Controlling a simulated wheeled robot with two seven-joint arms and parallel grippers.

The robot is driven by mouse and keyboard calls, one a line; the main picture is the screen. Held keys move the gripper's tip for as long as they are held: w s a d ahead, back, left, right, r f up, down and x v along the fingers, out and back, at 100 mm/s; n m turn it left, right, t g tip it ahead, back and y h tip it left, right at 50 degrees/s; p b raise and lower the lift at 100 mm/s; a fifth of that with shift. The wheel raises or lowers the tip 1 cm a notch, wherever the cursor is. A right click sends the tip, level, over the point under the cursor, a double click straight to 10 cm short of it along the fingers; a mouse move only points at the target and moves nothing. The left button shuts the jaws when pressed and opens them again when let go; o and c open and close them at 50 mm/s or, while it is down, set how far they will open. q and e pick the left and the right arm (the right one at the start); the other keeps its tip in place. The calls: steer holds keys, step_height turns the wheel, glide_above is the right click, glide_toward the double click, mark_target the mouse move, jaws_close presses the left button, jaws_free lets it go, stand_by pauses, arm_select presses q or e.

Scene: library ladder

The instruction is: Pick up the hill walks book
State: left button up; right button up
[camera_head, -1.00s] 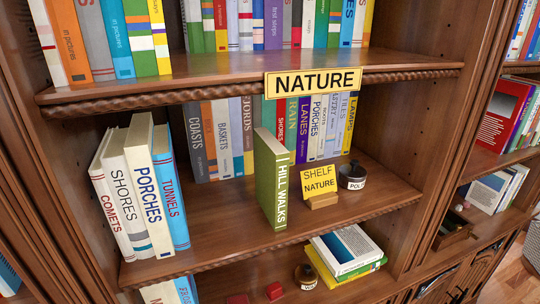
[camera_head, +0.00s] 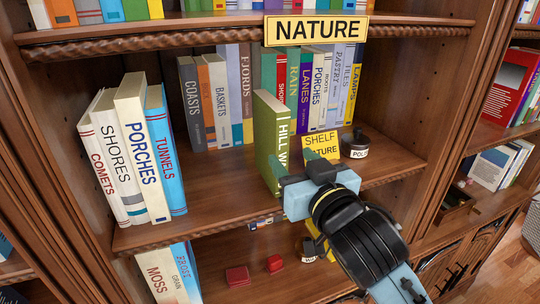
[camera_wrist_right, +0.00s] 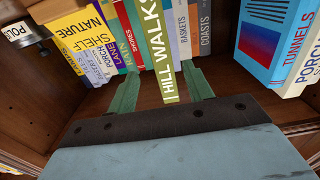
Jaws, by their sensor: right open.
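The green hill walks book (camera_head: 266,130) stands upright on the middle shelf (camera_head: 215,190), its spine facing out. My right gripper (camera_head: 296,170) is open in front of the lower part of its spine and hides some of the title. In the right wrist view, the book (camera_wrist_right: 158,45) shows between the two green fingers of the right gripper (camera_wrist_right: 163,90), with a gap on each side. How far the fingers reach along the book is hard to tell. My left gripper is not in view.
A yellow shelf sign (camera_head: 320,145) and a dark round pot (camera_head: 354,146) stand just right of the book. A row of books (camera_head: 218,95) is behind. Several leaning books (camera_head: 130,150) stand left, with bare shelf between. The NATURE board (camera_head: 315,29) hangs above.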

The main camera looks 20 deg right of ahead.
mark_target(285, 149)
steer(key=shift+w+a+f+b, duration=0.1)
steer(key=shift+w+b, duration=0.75)
steer(key=shift+w, duration=0.05)
steer(key=shift+w+p, duration=0.45)
steer(key=shift+w, duration=0.3)
steer(key=shift+w+a+p, duration=0.2)
steer(key=shift+w+p, duration=0.05)
steer(key=shift+w, duration=0.8)
steer(key=shift+w+a+p, duration=0.15)
steer(key=shift+w+p, duration=0.1)
steer(key=shift+w, duration=0.75)
steer(key=shift+w+a+p, duration=0.2)
steer(key=shift+w+p, duration=0.05)
steer(key=shift+w, duration=0.8)
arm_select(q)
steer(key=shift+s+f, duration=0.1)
arm_select(e)
steer(key=shift+c, duration=0.3)
steer(key=shift+r, duration=0.2)
jaws_close()
